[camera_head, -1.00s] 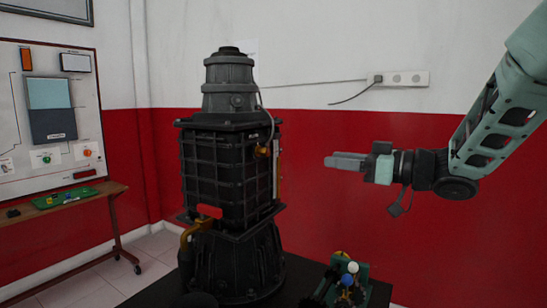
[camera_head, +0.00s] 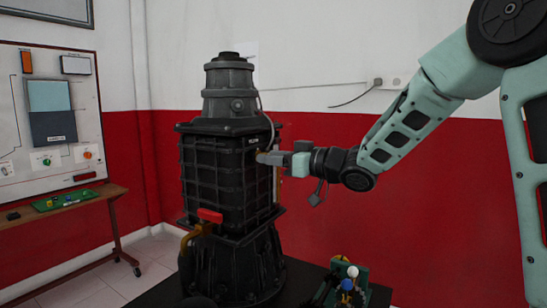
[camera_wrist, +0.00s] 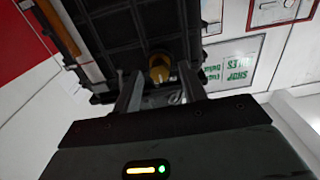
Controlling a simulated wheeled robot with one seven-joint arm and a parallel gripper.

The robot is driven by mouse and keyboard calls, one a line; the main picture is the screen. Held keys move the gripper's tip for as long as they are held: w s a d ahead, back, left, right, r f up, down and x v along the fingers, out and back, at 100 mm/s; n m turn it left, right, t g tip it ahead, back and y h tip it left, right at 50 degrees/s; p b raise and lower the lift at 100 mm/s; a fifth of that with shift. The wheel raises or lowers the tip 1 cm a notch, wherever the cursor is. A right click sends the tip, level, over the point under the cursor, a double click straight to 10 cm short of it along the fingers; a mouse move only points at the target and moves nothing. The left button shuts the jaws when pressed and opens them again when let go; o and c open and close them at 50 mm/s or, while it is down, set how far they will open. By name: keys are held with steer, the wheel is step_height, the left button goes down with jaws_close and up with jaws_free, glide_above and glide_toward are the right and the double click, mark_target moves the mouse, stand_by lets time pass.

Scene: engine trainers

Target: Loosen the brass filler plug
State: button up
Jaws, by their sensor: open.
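The brass filler plug (camera_wrist: 159,68) shows in the wrist view on the dark ribbed housing (camera_wrist: 117,38). In the head view only a small bit of brass shows at the right side of the housing (camera_head: 217,180), mostly hidden by my gripper (camera_head: 266,158). In the wrist view my gripper (camera_wrist: 160,80) is open, with one finger on each side of the plug. I cannot tell whether the fingers touch it or how far they reach past its head.
A red lever (camera_head: 210,215) on a brass pipe sits low on the housing. A thin cable hangs near its upper right. A small fixture with coloured knobs (camera_head: 347,284) stands at lower right. A wheeled bench (camera_head: 112,190) is at left.

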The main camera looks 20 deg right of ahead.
steer(key=shift+w+a, duration=0.1)
jaws_close()
steer(key=shift+f+n+b, duration=0.1)
steer(key=shift+n+b, duration=0.3)
steer(key=shift+b, duration=0.1)
steer(key=n+b, duration=1.5)
steer(key=n, duration=0.2)
steer(key=shift+f, duration=0.1)
steer(key=shift+b, duration=0.35)
